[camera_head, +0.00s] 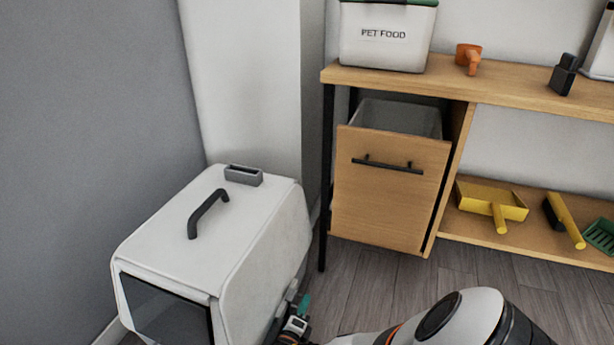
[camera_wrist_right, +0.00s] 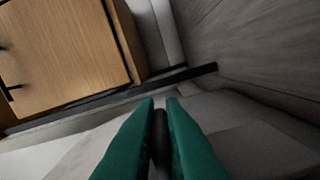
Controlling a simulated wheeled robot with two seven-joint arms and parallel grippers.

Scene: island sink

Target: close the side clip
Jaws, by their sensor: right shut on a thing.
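The white litter box (camera_head: 205,240) stands on the floor at the lower left of the head view, with a dark handle (camera_head: 207,212) on its lid and a dark front opening. My right gripper (camera_head: 303,304) is low at the box's right side. In the right wrist view my right gripper's teal fingers (camera_wrist_right: 160,103) are shut on a narrow dark piece (camera_wrist_right: 160,128), which looks like the side clip. The fingers hide most of it, and I cannot tell how far it is closed. My left gripper is not in view.
A wooden shelf unit (camera_head: 500,92) stands behind on the right with its bin drawer (camera_head: 390,215) tilted open. A pet food container (camera_head: 385,40) sits on top. A yellow dustpan (camera_head: 490,200) and brush lie on the lower shelf. The wall is close behind the box; floor (camera_head: 370,285) is clear before the drawer.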

